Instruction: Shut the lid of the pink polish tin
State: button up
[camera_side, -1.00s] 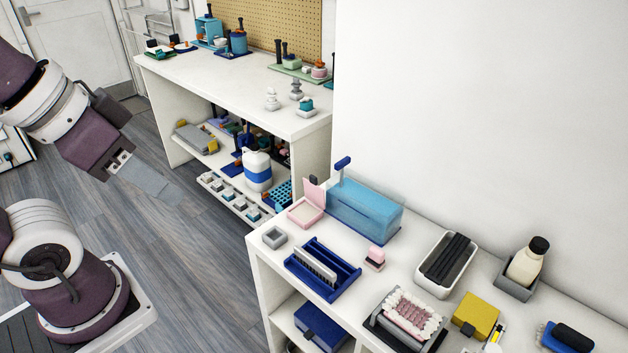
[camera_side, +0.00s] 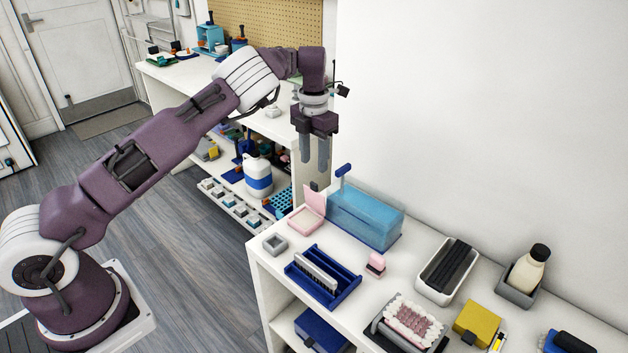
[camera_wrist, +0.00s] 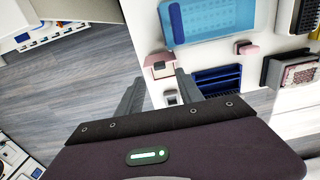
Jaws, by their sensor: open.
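The pink polish tin (camera_side: 303,221) stands on the white shelf unit near its back left corner, with its lid (camera_side: 314,199) raised upright at the back. In the wrist view the tin (camera_wrist: 160,71) shows just beyond and between the fingertips. My gripper (camera_side: 315,167) points down with its two grey fingers apart and empty. It hangs in the air above the tin, with a gap between the fingertips and the raised lid. In the wrist view my gripper (camera_wrist: 159,76) also shows both fingers spread.
A translucent blue box (camera_side: 364,216) with an upright blue handle stands right beside the tin's lid. A small grey square holder (camera_side: 275,244) and a dark blue rack (camera_side: 322,277) lie in front. A pink-topped block (camera_side: 376,264) stands farther right. The white wall rises behind.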

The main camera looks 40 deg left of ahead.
aim_at(314, 183)
notch_tip(314, 183, down, 7)
jog(key=shift+f, duration=0.1)
grip_shut()
dwell(1.5)
